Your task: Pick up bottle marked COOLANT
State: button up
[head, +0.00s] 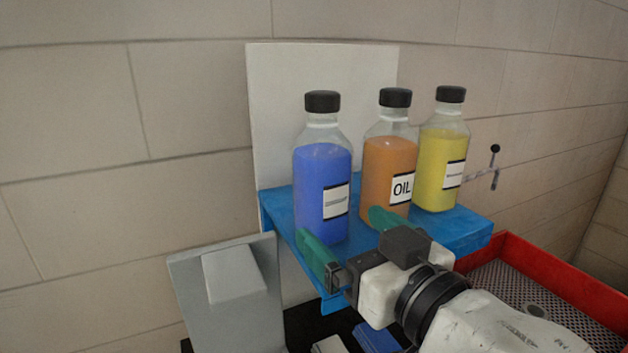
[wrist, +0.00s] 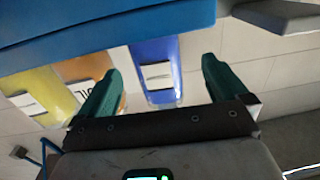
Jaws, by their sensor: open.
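Three clear bottles with black caps stand upright on a blue shelf (head: 462,232). The blue bottle (head: 322,172) is at the left, its label too small to read. The orange bottle (head: 386,158), in the middle, reads OIL. The yellow bottle (head: 440,160) at the right has an unreadable label. I cannot read COOLANT on any. My gripper (head: 336,222) is open, green fingers pointing at the blue bottle's lower part. In the wrist view, which looks upside down, the blue bottle (wrist: 155,52) shows between the fingertips (wrist: 162,65); I cannot tell whether they touch it.
The orange bottle is close beside the right finger. A white panel (head: 270,110) stands behind the shelf. A grey stand (head: 240,315) is at the lower left. A red-rimmed tray (head: 560,272) with a mesh floor is at the right. A tap-like fitting (head: 494,165) is on the wall.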

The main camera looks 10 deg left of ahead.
aim_at(335, 216)
jog(key=x, duration=0.3)
jog(key=p+x, duration=0.1)
jog(key=x, duration=0.3)
jog(key=shift+w+d+p, duration=0.15)
jog(key=shift+d+p, duration=0.1)
jog(key=shift+p, duration=0.1)
jog(key=shift+w+a, duration=0.35)
jog(key=shift+w, duration=0.15)
jog(key=shift+f, duration=0.1)
jog(key=shift+c, duration=0.3)
jog(key=c, duration=1.4)
